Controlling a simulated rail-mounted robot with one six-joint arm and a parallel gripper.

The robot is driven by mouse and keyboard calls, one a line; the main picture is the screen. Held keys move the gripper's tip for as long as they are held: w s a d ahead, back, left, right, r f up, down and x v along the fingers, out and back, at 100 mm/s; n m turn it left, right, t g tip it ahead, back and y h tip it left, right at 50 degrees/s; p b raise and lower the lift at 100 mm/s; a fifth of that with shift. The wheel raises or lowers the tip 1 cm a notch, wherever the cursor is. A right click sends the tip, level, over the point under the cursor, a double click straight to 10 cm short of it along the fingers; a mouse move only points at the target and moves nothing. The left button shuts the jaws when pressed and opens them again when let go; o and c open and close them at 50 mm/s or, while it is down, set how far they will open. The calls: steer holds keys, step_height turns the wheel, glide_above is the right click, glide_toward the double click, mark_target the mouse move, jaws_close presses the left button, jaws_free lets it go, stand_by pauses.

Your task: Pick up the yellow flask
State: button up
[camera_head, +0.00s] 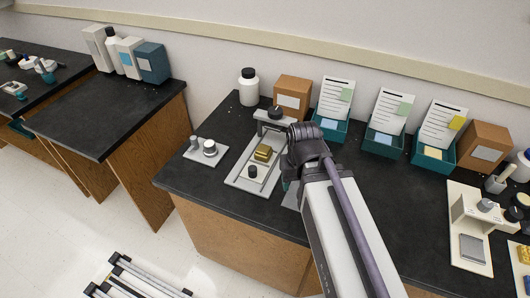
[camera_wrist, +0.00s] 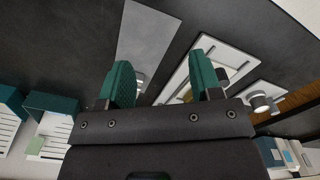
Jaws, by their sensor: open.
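I cannot make out a yellow flask in either view. The nearest match in colour is a gold block (camera_head: 263,153) on a pale tray (camera_head: 240,178) in the head view, left of my arm. My gripper (camera_wrist: 160,68) shows in the wrist view with its two green fingers wide apart and nothing held between them. In the head view my arm hides most of the gripper. In the wrist view a yellowish bit (camera_wrist: 185,92) shows beside the right finger, partly hidden, over the same pale tray.
A white bottle (camera_head: 249,88) and a brown box (camera_head: 293,96) stand at the back. Three teal bins (camera_head: 331,127) with cards line the wall. A small plate with metal cylinders (camera_head: 208,151) lies at the left. A cream stand (camera_head: 468,225) is at the right. Black counter between is partly clear.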

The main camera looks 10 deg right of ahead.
steer(key=shift+o, duration=0.2)
steer(key=o, duration=0.5)
steer(key=shift+o, duration=0.2)
